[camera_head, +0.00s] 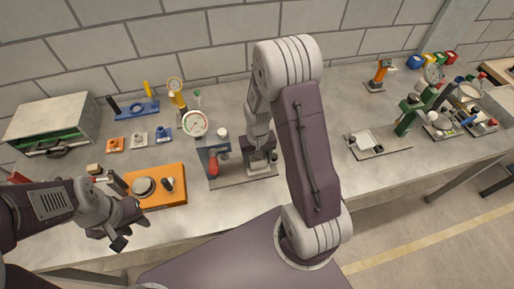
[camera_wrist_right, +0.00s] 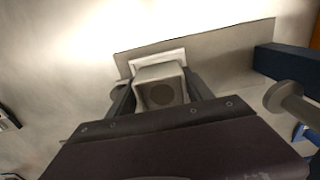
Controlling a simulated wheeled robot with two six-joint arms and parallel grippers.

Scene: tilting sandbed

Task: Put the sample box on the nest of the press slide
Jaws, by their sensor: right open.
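My right gripper (camera_wrist_right: 162,98) is open, with its dark fingers on either side of the sample box (camera_wrist_right: 160,85), a pale grey box with a dark round mark. The box overlaps a white square nest (camera_wrist_right: 124,60) on a grey plate (camera_wrist_right: 225,55); I cannot tell whether it is fully seated. In the head view my right gripper (camera_head: 260,165) is over the plate (camera_head: 230,182) beside a blue-grey press (camera_head: 213,145) with a red handle; the box is hard to make out there. My left gripper (camera_head: 130,227) appears open and empty, near the table's front edge.
An orange tray (camera_head: 170,198) lies left of the press, with a dial gauge (camera_head: 195,122) behind. A green-fronted cabinet (camera_head: 55,125) is far left. In the wrist view, a dark blue block (camera_wrist_right: 290,65) stands right.

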